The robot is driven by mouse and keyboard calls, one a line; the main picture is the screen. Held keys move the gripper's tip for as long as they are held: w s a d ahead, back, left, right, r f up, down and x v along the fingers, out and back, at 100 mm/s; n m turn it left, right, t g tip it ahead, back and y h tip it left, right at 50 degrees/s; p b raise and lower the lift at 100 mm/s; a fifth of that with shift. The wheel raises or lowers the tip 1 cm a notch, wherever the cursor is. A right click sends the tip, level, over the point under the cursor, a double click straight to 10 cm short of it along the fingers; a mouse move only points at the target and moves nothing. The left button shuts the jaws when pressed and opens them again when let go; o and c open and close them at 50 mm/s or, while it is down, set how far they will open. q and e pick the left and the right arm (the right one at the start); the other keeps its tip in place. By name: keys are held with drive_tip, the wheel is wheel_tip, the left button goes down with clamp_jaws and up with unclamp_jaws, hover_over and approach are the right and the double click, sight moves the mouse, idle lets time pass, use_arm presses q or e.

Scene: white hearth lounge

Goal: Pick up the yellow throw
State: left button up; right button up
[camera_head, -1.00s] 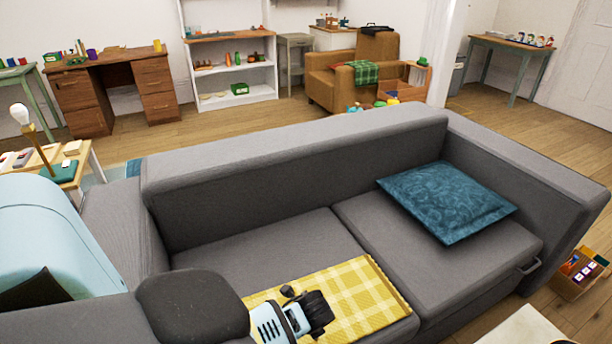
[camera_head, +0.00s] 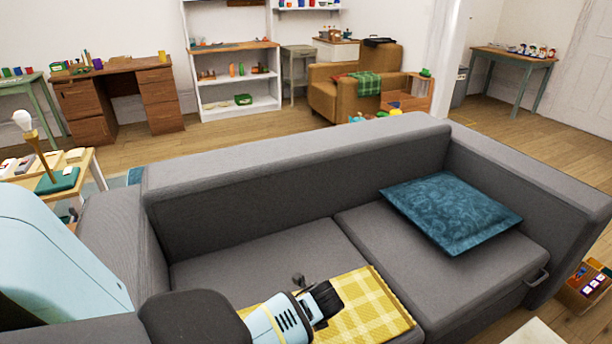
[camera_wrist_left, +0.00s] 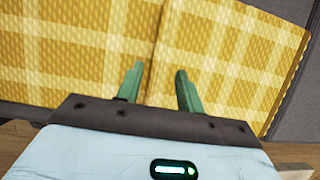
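The yellow checked throw (camera_head: 371,303) lies flat on the grey sofa's left seat cushion, near the front edge. My left gripper (camera_head: 326,298) is over the throw's left part and covers some of it in the head view. In the left wrist view, the throw (camera_wrist_left: 230,55) fills most of the picture, with a fold or overlapping edge running between the fingers. There my left gripper (camera_wrist_left: 157,76) shows two green fingers standing apart, with no cloth visibly pinched. Whether the fingertips touch the cloth is unclear. My right gripper is out of view.
The grey sofa (camera_head: 290,165) has a high back behind the throw and an arm at the right. A teal cushion (camera_head: 450,212) lies on the right seat. A side table (camera_head: 85,165) stands at the left, and a box (camera_head: 585,292) sits on the floor at the right.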

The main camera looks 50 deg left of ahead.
use_arm(q)
drive_tip(key=x, duration=0.1)
drive_tip(key=b+x, duration=0.1)
drive_tip(key=x, duration=0.2)
drive_tip(key=shift+s+a+f, duration=0.1)
drive_tip(key=shift+s+f, duration=0.1)
drive_tip(key=shift+f, duration=0.15)
clamp_jaws()
idle(1.1)
